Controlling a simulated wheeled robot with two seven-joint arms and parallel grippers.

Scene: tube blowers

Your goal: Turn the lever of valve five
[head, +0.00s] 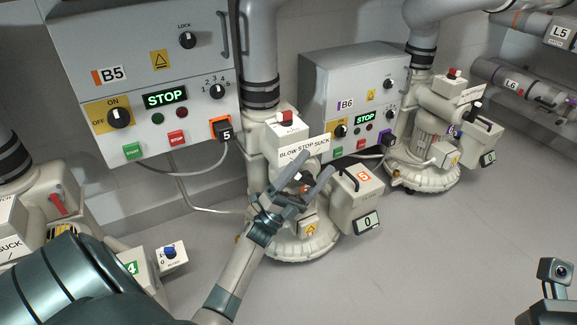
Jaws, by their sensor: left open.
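Blower five (285,150), marked with an orange 5 on its side box (357,188), stands right of the middle. Its sign (303,149) reads BLOW STOP SUCK. My left gripper (307,178) is open in front of its body, just below the sign, with one finger on each side of a small reddish part that may be the valve lever. The fingers and wrist hide most of that part, so I cannot tell its angle or whether a finger touches it.
Panel B5 (140,75) hangs behind at upper left, panel B6 (350,95) to its right. Another blower (428,135) stands at right; blower four (70,195) is at left. Part of my right arm (553,285) shows at lower right. Floor (420,260) is clear right of blower five.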

